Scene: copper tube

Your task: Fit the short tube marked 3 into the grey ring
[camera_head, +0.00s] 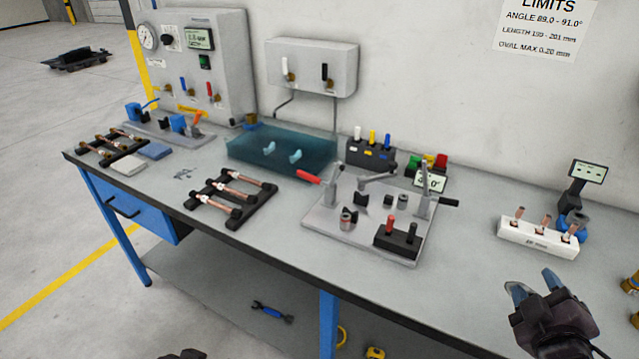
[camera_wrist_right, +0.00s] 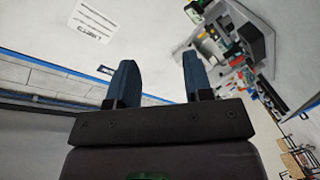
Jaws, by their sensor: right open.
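Three short copper tubes, left (camera_head: 518,214), middle (camera_head: 545,221) and right (camera_head: 569,233), stand upright in a white block (camera_head: 520,235) on the right part of the bench. Their markings are too small to read, so I cannot tell which is 3. A round blue and grey fixture (camera_head: 573,220) stands behind the block; I cannot tell whether it holds the grey ring. My right gripper (camera_head: 533,286) is open and empty, in front of the block and apart from it. Its spread fingers also show in the right wrist view (camera_wrist_right: 160,82).
A small display (camera_head: 589,172) stands above the round fixture. A bending plate (camera_head: 318,222) with a red-handled lever is at the middle. Racks of longer copper tubes (camera_head: 232,190) and a blue bath (camera_head: 270,150) are farther left. Bare bench lies between plate and block.

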